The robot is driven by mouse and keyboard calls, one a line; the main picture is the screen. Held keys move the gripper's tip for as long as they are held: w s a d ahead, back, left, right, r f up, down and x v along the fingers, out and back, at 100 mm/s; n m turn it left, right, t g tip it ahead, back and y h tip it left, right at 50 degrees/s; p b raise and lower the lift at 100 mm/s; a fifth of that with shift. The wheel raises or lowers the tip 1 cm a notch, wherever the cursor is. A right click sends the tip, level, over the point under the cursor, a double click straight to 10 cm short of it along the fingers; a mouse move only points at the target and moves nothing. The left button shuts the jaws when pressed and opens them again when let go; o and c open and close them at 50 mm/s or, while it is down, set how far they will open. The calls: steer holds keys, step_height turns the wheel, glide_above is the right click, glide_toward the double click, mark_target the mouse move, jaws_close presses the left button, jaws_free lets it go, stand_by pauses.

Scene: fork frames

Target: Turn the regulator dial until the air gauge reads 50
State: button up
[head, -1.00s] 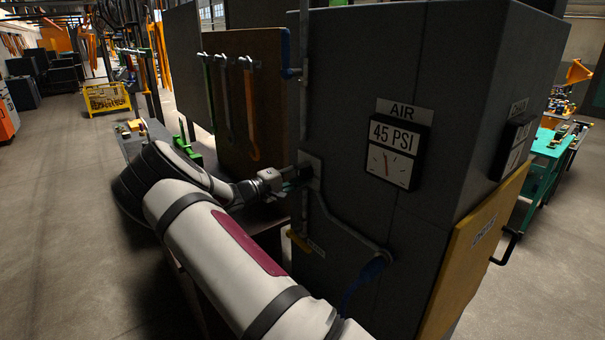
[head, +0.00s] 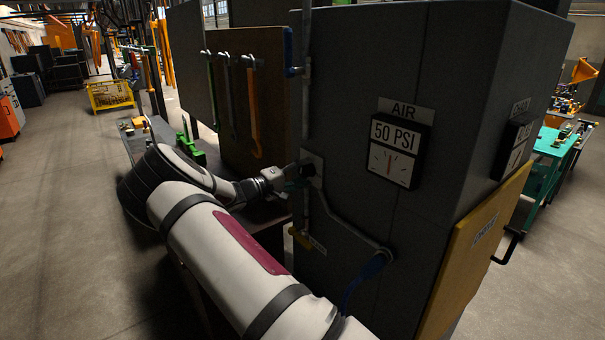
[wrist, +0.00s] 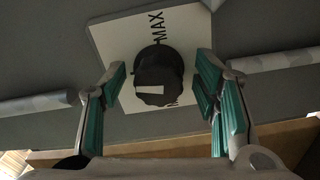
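The air gauge (head: 396,148) on the dark cabinet reads 50 PSI, and its red needle points almost straight up. The black regulator dial (wrist: 159,75) sits on a white plate (wrist: 115,38) in the wrist view, with "MAX" printed above it and a pale mark on its face. My gripper (wrist: 160,82) is open, with one green-padded finger on each side of the dial and a visible gap on both sides. In the head view my gripper (head: 296,182) is at the plate on the cabinet's left face, and it mostly hides the dial.
A pipe and a blue-handled valve (head: 372,268) are below the gauge. A yellow handle (head: 300,238) is under the dial. A tool board (head: 262,90) with hanging tools stands left of the cabinet. A second gauge (head: 517,145) is around the right corner.

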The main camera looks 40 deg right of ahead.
steer(key=a, duration=1.2)
steer(key=shift+w, duration=0.35)
steer(key=shift+r, duration=0.1)
steer(key=s+a+r+m+g+y, duration=0.1)
steer(key=s+a+r+y, duration=0.1)
steer(key=s+y, duration=0.35)
steer(key=s+a+r+m+y, duration=0.1)
steer(key=s+a+r+y, duration=0.1)
steer(key=s+y, duration=0.35)
steer(key=s+a+r+n+t+y+b, duration=0.1)
steer(key=s+a+r+n+t+y, duration=0.1)
steer(key=s+a, duration=0.8)
steer(key=s+a+r+n+t+y+b, duration=0.1)
steer(key=s+a+r+n+t+y, duration=0.2)
steer(key=s+a, duration=0.6)
steer(key=s+r+t+y, duration=0.2)
steer(key=s+r, duration=0.1)
steer(key=shift+a+r+t, duration=0.3)
steer(key=shift+a+r, duration=0.1)
